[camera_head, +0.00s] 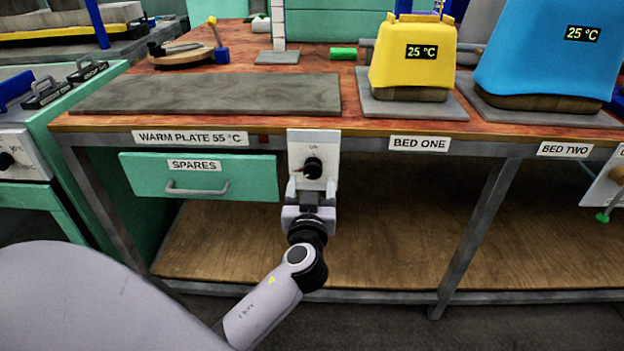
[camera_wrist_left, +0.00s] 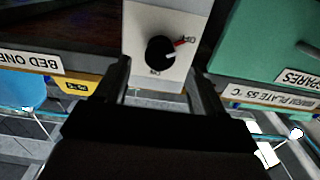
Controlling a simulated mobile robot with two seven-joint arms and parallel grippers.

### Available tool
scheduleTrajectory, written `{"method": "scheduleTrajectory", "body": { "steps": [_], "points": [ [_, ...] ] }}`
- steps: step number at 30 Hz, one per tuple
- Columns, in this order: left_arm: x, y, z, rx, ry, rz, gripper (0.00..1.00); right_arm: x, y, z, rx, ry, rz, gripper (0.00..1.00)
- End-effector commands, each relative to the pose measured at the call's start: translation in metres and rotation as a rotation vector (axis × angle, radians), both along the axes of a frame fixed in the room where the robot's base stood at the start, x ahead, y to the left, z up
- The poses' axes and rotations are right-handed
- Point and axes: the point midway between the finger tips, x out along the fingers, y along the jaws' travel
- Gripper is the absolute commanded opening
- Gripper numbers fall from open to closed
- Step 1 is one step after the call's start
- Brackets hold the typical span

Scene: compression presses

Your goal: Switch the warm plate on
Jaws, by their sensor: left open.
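The warm plate (camera_head: 205,95) is a flat grey slab on the bench, above the "WARM PLATE 55 °C" label. A white switch panel (camera_head: 293,145) on the bench's front edge carries a round black knob (camera_head: 313,168). The knob's red pointer points left in the head view, away from the small "ON" mark at the top. The knob also shows in the left wrist view (camera_wrist_left: 160,51), which is upside down; its pointer is beside a small mark, apparently "OFF". My left gripper (camera_head: 311,194) (camera_wrist_left: 160,70) is open and empty, just below and in front of the knob, fingers spread either side.
A green "SPARES" drawer (camera_head: 200,177) is left of the panel. The yellow press (camera_head: 412,65) and blue press (camera_head: 550,55), both reading 25 °C, stand to the right on the bench. Below is a wooden shelf (camera_head: 390,255); the bench leg (camera_head: 478,235) is farther right.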

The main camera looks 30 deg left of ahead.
Motion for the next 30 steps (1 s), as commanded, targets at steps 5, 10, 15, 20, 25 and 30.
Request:
{"method": "scheduleTrajectory", "body": {
  "steps": [5, 10, 15, 20, 25, 30],
  "points": [
    [0.021, 0.013, 0.000, 0.001, 0.000, -0.001, 0.70, 0.000, -0.002, -0.001, 0.000, 0.001, -0.007, 0.00],
    [0.030, 0.018, 0.000, 0.000, 0.000, -0.001, 0.70, 0.000, -0.004, -0.005, -0.003, 0.010, -0.011, 0.00],
    [0.031, 0.019, -0.001, -0.001, 0.002, -0.001, 0.70, -0.001, -0.004, -0.007, -0.005, 0.014, -0.012, 0.00],
    [0.031, 0.019, -0.001, -0.001, 0.002, -0.001, 0.50, -0.001, -0.004, -0.007, -0.004, 0.013, -0.011, 0.00],
    [0.030, 0.019, -0.001, -0.001, 0.002, -0.001, 0.14, -0.001, -0.004, -0.006, -0.003, 0.011, -0.011, 0.00],
    [0.030, 0.019, -0.001, 0.006, 0.006, -0.001, 0.14, -0.001, -0.003, -0.005, -0.002, 0.008, -0.010, 0.00]
  ]
}}
